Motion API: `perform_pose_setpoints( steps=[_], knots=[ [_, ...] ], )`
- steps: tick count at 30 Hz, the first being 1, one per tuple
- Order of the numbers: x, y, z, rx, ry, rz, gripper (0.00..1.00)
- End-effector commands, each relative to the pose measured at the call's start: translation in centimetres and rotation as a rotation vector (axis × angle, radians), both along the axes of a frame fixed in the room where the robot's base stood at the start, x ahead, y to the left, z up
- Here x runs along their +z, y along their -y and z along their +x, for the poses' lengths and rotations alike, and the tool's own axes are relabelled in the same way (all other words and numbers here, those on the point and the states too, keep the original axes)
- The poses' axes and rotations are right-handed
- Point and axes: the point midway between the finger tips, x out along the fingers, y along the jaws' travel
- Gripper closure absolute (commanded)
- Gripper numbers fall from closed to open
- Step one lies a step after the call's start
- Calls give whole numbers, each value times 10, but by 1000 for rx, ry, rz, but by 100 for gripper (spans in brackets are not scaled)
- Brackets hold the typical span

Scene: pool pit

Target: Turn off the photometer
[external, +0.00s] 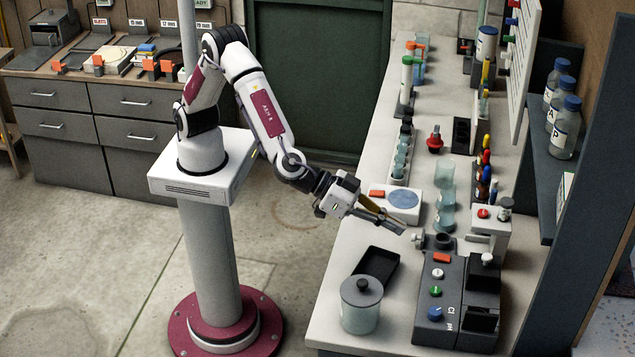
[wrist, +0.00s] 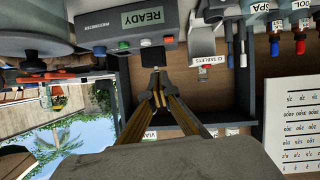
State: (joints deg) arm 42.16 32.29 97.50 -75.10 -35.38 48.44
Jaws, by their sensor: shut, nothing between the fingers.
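The photometer (external: 455,300) is a dark grey box at the front right of the bench. In the wrist view the fingertips (wrist: 158,74) are below the button row, apart from the orange button.
A lidded glass jar (external: 360,304) and a black tray (external: 376,266) stand left of the photometer. A white device with a blue disc (external: 404,199) lies behind my gripper. Glass beakers (external: 445,195) and a white dispenser (external: 491,230) stand near the photometer's far end.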

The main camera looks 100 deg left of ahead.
Motion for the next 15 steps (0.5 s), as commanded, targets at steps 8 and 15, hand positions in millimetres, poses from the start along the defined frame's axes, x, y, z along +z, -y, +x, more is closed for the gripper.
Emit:
perform_pose_setpoints(
  steps=[8,15],
  knots=[
    [9,-19,4,41,40,88,100],
    [9,-19,4,36,39,95,100]
  ],
)
